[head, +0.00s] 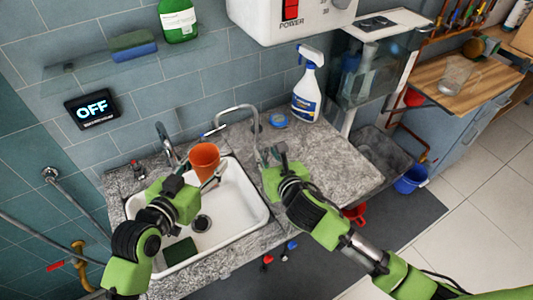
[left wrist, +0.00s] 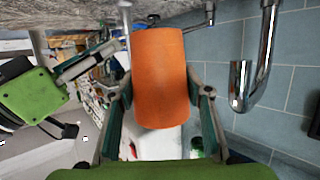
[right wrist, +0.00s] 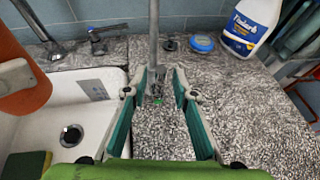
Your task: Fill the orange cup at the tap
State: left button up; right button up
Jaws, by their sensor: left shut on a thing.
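Contact with the pipe cannot be told. No running water is visible.
A spray bottle (head: 307,92) and a blue round tin (head: 278,120) stand on the granite counter (head: 335,160). A green sponge (head: 180,251) lies in the sink. A display (head: 92,109) reading OFF hangs on the tiled wall. A glass-sided box (head: 375,65) stands at the right.

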jog(key=shift+w+a+f, duration=0.15)
jog(key=shift+w, duration=0.25)
grip_shut()
